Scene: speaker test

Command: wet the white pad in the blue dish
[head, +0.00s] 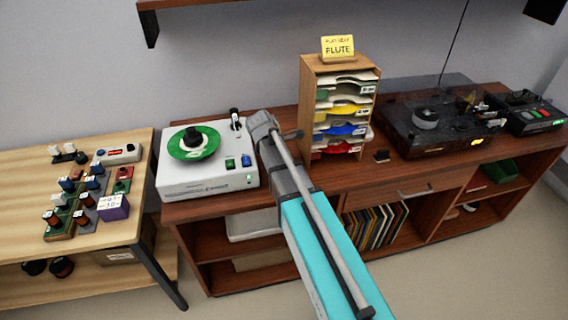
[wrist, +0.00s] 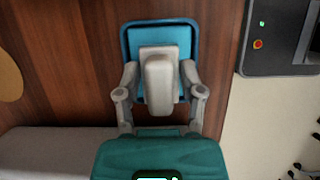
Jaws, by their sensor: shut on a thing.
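In the wrist view my gripper (wrist: 160,78) is shut on the white pad (wrist: 160,57), a pale block with a narrower raised part between the two fingers. The pad is over the blue dish (wrist: 126,42), a rectangular tray with a darker blue rim and a lighter blue inside. The pad overlaps the dish's middle. I cannot tell whether it touches the bottom or hangs above it. In the head view my gripper (head: 262,120) is at the cabinet top, beside the white player. The dish and pad are hidden there.
A white player (head: 210,178) with a green disc (head: 185,152) stands left of my gripper. A wooden rack (head: 312,90) of coloured sleeves stands right of it. Farther right is a dark turntable (head: 410,140). A bench (head: 100,230) with small parts stands at left.

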